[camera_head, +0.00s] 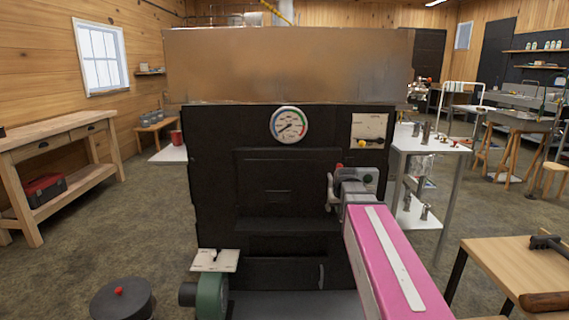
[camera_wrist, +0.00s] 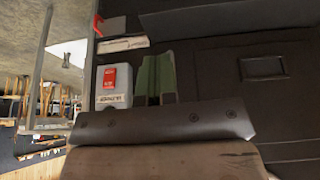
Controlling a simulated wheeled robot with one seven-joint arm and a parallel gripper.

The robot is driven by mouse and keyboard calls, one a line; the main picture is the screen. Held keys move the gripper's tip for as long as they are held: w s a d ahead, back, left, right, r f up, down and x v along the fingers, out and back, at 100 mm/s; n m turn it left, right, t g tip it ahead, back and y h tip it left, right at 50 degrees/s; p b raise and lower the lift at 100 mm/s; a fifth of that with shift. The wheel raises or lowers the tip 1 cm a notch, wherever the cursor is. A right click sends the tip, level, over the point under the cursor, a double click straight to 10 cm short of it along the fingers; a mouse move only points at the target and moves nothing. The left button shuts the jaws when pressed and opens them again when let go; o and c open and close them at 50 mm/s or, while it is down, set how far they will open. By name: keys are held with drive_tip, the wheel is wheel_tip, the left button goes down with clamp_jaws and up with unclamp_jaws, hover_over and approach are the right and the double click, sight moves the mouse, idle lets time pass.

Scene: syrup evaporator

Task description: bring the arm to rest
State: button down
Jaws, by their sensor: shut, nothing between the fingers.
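My pink arm reaches in from the lower right in the head view. It ends in my grey gripper (camera_head: 346,186), in front of the right part of the black evaporator's front (camera_head: 225,180). My gripper is shut and holds nothing; its fingertips are small and partly hidden by the wrist in the head view. I cannot tell whether it touches the front. In the wrist view a dark bar with screws (camera_wrist: 165,124) and a brown surface below it fill the lower middle. I cannot tell what they are.
A metal pan (camera_head: 290,65) tops the evaporator, with a round gauge (camera_head: 286,125) below it. A white shelf stand (camera_head: 432,142) is close on the right. A wooden table (camera_head: 520,275) stands front right, a dark round lidded thing (camera_head: 122,302) front left.

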drive_tip(key=s+a+f+g, duration=0.3)
drive_tip(key=s+f+g, duration=0.1)
drive_tip(key=s+f, duration=1.5)
drive_tip(key=shift+g, duration=0.4)
